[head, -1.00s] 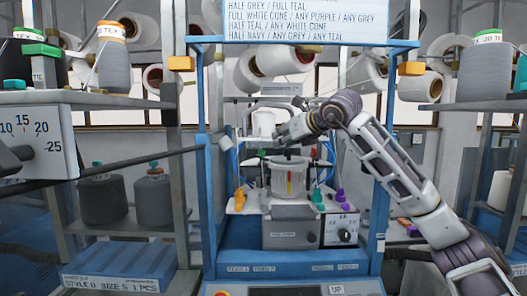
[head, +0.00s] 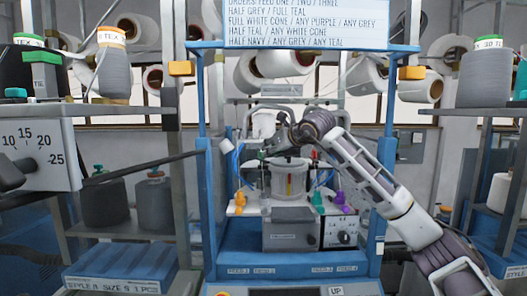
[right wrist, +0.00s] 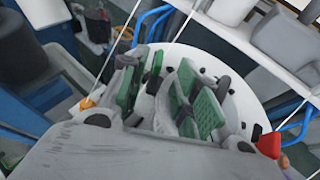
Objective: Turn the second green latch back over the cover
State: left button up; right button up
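A knitting machine with a pale round head (head: 290,180) stands in the blue frame in the head view. Its white rim (right wrist: 235,95) fills the middle of the right wrist view. The cover cannot be made out clearly. My left gripper is out of view.
Green (head: 317,198), purple (head: 340,198) and orange (head: 240,199) pieces stand around the machine front. A red piece (right wrist: 269,145) is at the rim's right. Blue posts (head: 203,150) flank the machine, and thin yarns cross the wrist view.

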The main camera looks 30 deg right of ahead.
aim_at(262, 159)
jog(key=shift+p+x, duration=0.7)
jog(key=shift+x, duration=2.3)
grip_shut()
